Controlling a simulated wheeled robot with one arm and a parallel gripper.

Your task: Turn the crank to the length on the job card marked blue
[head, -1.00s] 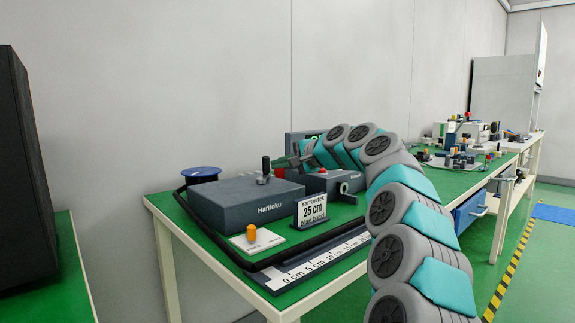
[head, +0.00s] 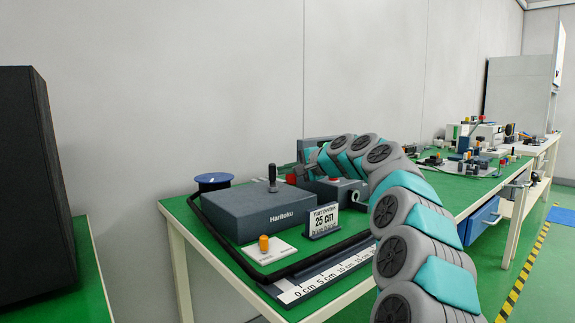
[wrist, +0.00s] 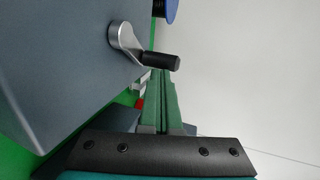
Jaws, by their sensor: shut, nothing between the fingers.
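The crank (wrist: 122,38) has a silver arm and a black handle (wrist: 162,61). In the head view its black handle (head: 272,174) stands upright on top of the dark grey Haritoku box (head: 262,210). My gripper (wrist: 160,74) is shut and empty, its green fingers together. In the wrist view the fingertips lie right by the handle's end; I cannot tell whether they touch. The job card (head: 323,219) stands in front of the box and reads 25 cm, with a smaller line too blurred to read surely. A cm scale (head: 318,282) runs along the table's front edge.
A blue spool (head: 213,180) is behind the box. A white plate with an orange knob (head: 264,243) lies before it, beside a black band (head: 235,250). A second grey box with a red button (head: 338,180) is under my arm. A black cabinet (head: 35,185) stands left.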

